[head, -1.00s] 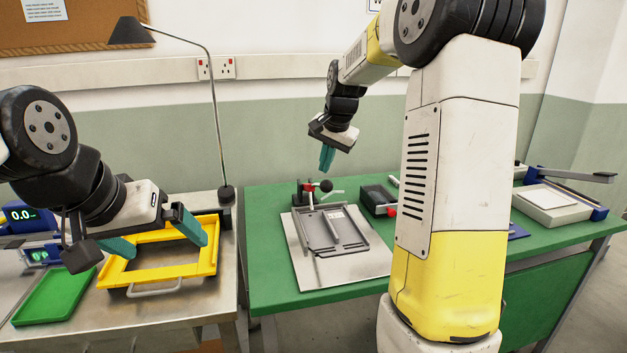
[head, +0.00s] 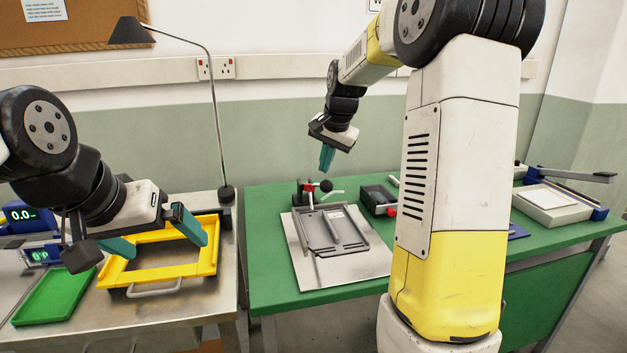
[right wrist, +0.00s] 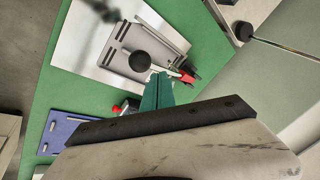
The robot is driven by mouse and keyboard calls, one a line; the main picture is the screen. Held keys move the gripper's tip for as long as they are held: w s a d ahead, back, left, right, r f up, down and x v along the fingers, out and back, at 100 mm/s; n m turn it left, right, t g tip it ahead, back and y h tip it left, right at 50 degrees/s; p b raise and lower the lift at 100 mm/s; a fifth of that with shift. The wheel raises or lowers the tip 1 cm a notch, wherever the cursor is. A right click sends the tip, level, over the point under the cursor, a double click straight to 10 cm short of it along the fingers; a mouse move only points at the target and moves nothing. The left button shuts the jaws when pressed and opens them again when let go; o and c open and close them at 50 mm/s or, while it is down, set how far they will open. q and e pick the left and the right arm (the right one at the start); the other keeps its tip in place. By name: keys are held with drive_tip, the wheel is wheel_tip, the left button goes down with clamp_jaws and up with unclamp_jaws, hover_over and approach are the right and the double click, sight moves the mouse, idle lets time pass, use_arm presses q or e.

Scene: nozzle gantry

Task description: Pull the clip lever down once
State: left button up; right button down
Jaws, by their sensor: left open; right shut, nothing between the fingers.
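The clip lever (head: 326,186) has a black ball knob and stands with red and metal parts at the back edge of a grey plate fixture (head: 330,230). In the right wrist view, the black knob (right wrist: 139,60) shows just beyond my fingertips, with a red part beside it. My right gripper (head: 327,158) is shut and empty, above the lever in the head view and apart from it. Its teal fingers also show in the right wrist view (right wrist: 157,90). My left gripper (head: 163,243) is open and empty over a yellow frame (head: 207,262) on the left bench.
The fixture sits on a pale sheet (head: 310,273) on a green bench (head: 268,270). A dark box with a red knob (head: 378,198) stands just right of it. A lamp (head: 213,110) and a green tray (head: 55,293) are on the left. My right arm hides part of the green bench.

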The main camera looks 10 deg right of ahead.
idle(0.7)
drive_tip(key=shift+s+f, duration=0.15)
drive_tip(key=shift+f, duration=0.2)
